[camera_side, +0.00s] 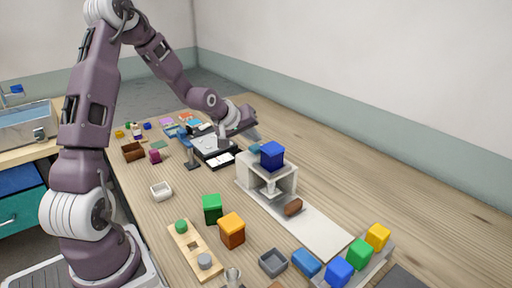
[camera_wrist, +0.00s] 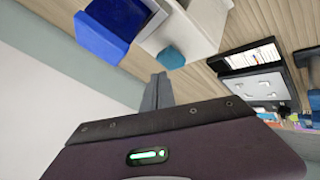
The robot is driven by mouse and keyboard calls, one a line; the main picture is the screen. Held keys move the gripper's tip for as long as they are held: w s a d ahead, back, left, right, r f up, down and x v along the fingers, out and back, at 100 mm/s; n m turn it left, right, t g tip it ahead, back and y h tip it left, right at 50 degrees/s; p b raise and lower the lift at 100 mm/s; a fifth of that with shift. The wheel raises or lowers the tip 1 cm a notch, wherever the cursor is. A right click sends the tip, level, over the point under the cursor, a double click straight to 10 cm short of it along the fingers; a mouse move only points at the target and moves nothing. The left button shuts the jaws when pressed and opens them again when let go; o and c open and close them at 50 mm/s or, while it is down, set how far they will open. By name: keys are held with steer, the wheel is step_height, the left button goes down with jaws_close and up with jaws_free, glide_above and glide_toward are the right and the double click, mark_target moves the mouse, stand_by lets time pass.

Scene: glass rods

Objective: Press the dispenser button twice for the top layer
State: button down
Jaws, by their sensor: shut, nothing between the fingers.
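The dispenser is a pale grey box (camera_side: 284,180) with a blue block (camera_side: 271,154) on top. It stands at one end of a long white board (camera_side: 315,226). A teal button (camera_side: 255,149) sits at its far side; it also shows in the wrist view (camera_wrist: 171,57), beside the blue block (camera_wrist: 103,30). My gripper (camera_side: 256,136) is shut and empty, tilted, with its tips just beyond the teal button in the side view. In the wrist view the shut fingertips (camera_wrist: 158,76) lie close below the button with a small visible gap. Contact is not seen.
A brown oval piece (camera_side: 293,207) lies on the white board. A black-framed case (camera_side: 212,148) stands left of the dispenser. Green (camera_side: 212,209) and orange (camera_side: 232,231) blocks are nearer the front. The table right of the dispenser is clear.

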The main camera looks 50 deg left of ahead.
mark_target(254, 148)
steer(key=shift+r, duration=2.55)
stand_by(0.5)
step_height(254, 148, up, 4)
steer(key=shift+f, duration=0.1)
stand_by(0.3)
steer(key=shift+f, duration=4.45)
steer(key=shift+f, duration=0.4)
